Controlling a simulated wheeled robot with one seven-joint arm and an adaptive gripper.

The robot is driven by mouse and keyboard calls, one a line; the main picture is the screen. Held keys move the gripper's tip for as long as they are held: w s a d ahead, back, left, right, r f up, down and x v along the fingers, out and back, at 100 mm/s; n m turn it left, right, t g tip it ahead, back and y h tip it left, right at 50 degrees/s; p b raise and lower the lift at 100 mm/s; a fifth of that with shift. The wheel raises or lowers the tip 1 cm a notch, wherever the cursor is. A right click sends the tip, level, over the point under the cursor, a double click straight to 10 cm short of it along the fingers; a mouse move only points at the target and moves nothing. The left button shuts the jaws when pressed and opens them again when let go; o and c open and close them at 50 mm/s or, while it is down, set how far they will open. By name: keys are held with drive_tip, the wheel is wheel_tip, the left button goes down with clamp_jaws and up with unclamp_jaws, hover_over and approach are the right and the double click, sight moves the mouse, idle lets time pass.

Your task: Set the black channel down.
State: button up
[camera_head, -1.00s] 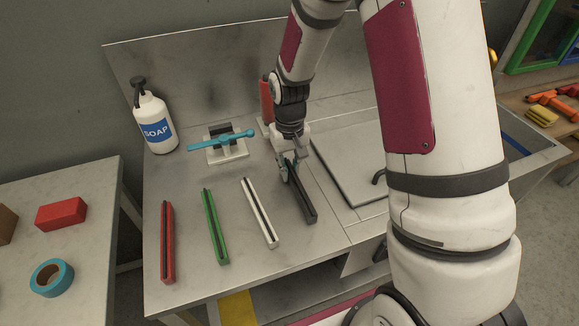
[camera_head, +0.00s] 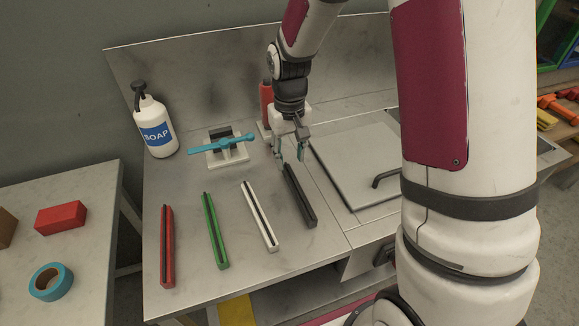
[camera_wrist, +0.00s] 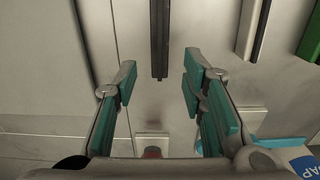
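The black channel (camera_head: 299,196) lies on the steel worktop, to the right of the white channel (camera_head: 260,217).
A green channel (camera_head: 215,231) and a red channel (camera_head: 167,247) lie further left. A blue-handled item on a white stand (camera_head: 224,148) and a soap bottle (camera_head: 155,127) are at the back left. A red object (camera_head: 266,104) stands behind my gripper. A grey lid with a handle (camera_head: 357,160) is to the right.

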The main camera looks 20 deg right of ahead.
drive_tip(key=s+r+t, duration=0.1)
drive_tip(key=s+r, duration=0.5)
drive_tip(key=r, duration=0.3)
drive_tip(key=s+r+t, duration=0.1)
drive_tip(key=s+r, duration=0.4)
drive_tip(key=r, duration=0.3)
drive_tip(key=s+r+t, duration=0.2)
drive_tip(key=s+r, duration=0.1)
drive_tip(key=s, duration=1.1)
drive_tip(key=shift+d, duration=0.15)
drive_tip(key=shift+s+r, duration=0.1)
drive_tip(key=shift+r, duration=0.15)
